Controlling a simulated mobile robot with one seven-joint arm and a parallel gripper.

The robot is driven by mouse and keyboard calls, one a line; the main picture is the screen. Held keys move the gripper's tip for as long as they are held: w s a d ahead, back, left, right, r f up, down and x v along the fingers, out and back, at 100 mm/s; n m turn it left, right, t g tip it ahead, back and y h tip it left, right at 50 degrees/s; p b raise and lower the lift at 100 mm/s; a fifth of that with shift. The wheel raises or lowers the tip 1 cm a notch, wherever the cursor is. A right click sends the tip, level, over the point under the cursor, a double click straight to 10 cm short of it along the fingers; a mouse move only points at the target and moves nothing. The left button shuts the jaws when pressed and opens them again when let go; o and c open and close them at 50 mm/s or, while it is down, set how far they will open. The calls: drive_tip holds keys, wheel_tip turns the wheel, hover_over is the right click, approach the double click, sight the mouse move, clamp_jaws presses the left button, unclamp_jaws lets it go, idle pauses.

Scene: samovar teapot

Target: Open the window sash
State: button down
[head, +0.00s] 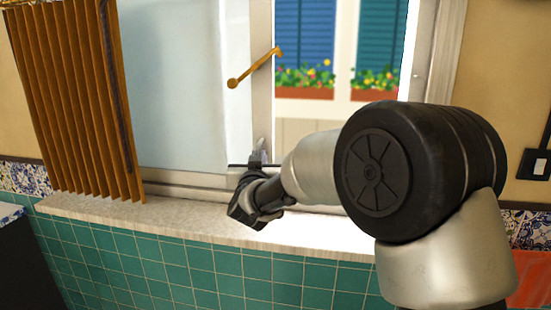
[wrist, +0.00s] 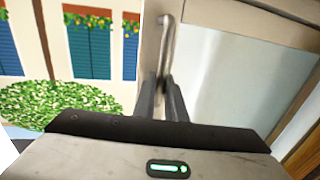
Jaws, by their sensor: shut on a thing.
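The window sash is a pale frame with a frosted pane (head: 190,80) on the left of the window in the head view. Its upright edge (head: 260,100) stands mid-window. In the wrist view, the sash pane (wrist: 240,75) fills the right side. My gripper (head: 257,160) is low at this edge, just above the sill. In the wrist view, the gripper fingers (wrist: 163,95) are closed around the lower part of a slim metal handle (wrist: 168,45) on the sash edge. The fingers hide the handle's lower end.
A brass bar (head: 255,68) crosses the sash edge higher up. A brown pleated blind (head: 75,100) hangs at the left. The stone sill (head: 120,215) runs below, above green tiles. Right of the sash edge, flower boxes (head: 305,82) and blue shutters show outside. A switch (head: 535,163) is far right.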

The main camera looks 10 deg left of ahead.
drive_tip(key=shift+a+r, duration=0.1)
drive_tip(key=shift+a, duration=0.2)
drive_tip(key=c, duration=1.8)
unclamp_jaws()
drive_tip(key=s+d, duration=0.1)
drive_tip(key=s, duration=0.4)
drive_tip(key=s+d, duration=0.1)
drive_tip(key=s, duration=0.5)
drive_tip(key=s+d, duration=0.1)
drive_tip(key=s, duration=0.5)
drive_tip(key=shift+d+p, duration=0.25)
drive_tip(key=shift+p, duration=0.15)
